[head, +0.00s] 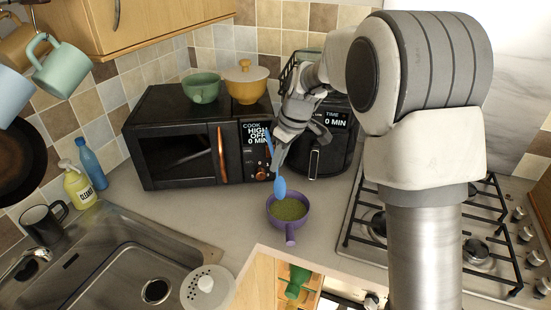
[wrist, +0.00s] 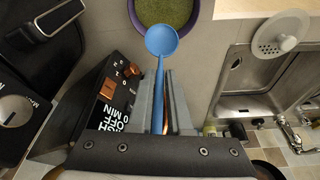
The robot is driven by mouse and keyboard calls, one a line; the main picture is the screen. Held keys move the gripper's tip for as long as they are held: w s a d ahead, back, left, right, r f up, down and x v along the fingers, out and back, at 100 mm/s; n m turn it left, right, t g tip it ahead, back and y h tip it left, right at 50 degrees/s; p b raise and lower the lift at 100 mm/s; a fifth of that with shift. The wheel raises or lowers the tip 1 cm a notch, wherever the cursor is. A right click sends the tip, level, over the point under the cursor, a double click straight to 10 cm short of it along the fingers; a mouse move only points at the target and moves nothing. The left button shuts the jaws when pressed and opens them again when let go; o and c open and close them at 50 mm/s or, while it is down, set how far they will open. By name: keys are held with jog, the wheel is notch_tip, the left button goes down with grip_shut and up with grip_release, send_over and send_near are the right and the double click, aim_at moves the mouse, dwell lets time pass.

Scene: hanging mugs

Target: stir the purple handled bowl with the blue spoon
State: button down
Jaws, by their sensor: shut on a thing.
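The purple bowl (head: 291,231) stands on the counter with its handle toward the front edge. It holds a green, grainy filling. My gripper (head: 279,154) is shut on the blue spoon (head: 279,187), which hangs with its round end down, at the bowl's back-left rim in the head view. In the wrist view my gripper (wrist: 162,105) has the handle of the blue spoon (wrist: 161,40) between its fingers. The purple bowl (wrist: 137,20) is partly cut off at the top there. I cannot tell whether the spoon touches the bowl.
A black microwave (head: 186,140) with a green pot (head: 201,88) and a yellow pot (head: 246,86) on top stands behind. A black air fryer (head: 318,155) is beside it. The stove (head: 470,238) is at right, the sink (head: 125,280) at left. Mugs hang upper left.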

aim_at(280, 187)
jog(key=f+b, duration=0.1)
jog(key=f, duration=0.1)
jog(key=d+f+b, duration=0.1)
jog(key=b, duration=0.1)
jog(key=s+f+b, duration=0.1)
jog(key=f, duration=0.1)
jog(key=shift+d+f+b, duration=0.2)
jog(key=shift+f+b, duration=0.1)
jog(key=shift+f, duration=0.05)
jog(key=shift+r, duration=0.1)
